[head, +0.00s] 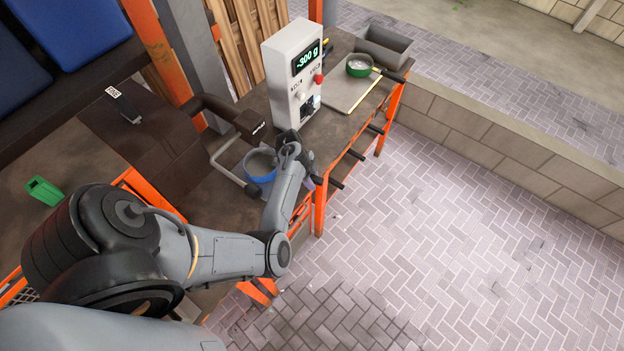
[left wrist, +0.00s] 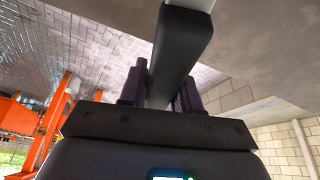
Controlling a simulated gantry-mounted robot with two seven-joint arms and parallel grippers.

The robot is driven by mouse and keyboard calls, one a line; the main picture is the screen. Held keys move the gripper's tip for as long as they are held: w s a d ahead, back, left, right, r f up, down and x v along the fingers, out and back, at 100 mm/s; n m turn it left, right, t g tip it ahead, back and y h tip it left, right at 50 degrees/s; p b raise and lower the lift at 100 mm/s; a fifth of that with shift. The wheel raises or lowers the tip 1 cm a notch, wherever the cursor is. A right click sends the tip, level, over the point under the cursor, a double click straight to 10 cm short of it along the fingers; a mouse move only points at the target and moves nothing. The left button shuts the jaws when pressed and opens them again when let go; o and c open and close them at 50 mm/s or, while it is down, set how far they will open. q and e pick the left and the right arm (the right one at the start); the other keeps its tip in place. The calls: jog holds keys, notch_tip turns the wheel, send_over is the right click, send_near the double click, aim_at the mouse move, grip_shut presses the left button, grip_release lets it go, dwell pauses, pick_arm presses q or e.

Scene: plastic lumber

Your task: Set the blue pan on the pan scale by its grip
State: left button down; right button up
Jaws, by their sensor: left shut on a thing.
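The blue pan (head: 259,175) is a round pan with a grey inside, at the bench's near part in the head view. My left gripper (head: 300,161) is at its right side and partly covers it. In the left wrist view, my left gripper (left wrist: 162,88) is shut on a dark bar, the pan's grip (left wrist: 181,45). I cannot tell whether the pan touches the bench. The pan scale has a white display box (head: 290,75) reading -300 g and what looks like a flat grey plate (head: 346,92) beside it. My right gripper is not in view.
A green pan (head: 359,66) stands at the plate's far end, its handle pointing right. A grey bin (head: 384,46) is behind it. A bent grey tube (head: 225,161) is left of the blue pan. Several black bars (head: 355,155) stick out from the bench's right edge.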

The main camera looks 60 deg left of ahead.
pick_arm(q)
jog(key=c, duration=0.7)
grip_release()
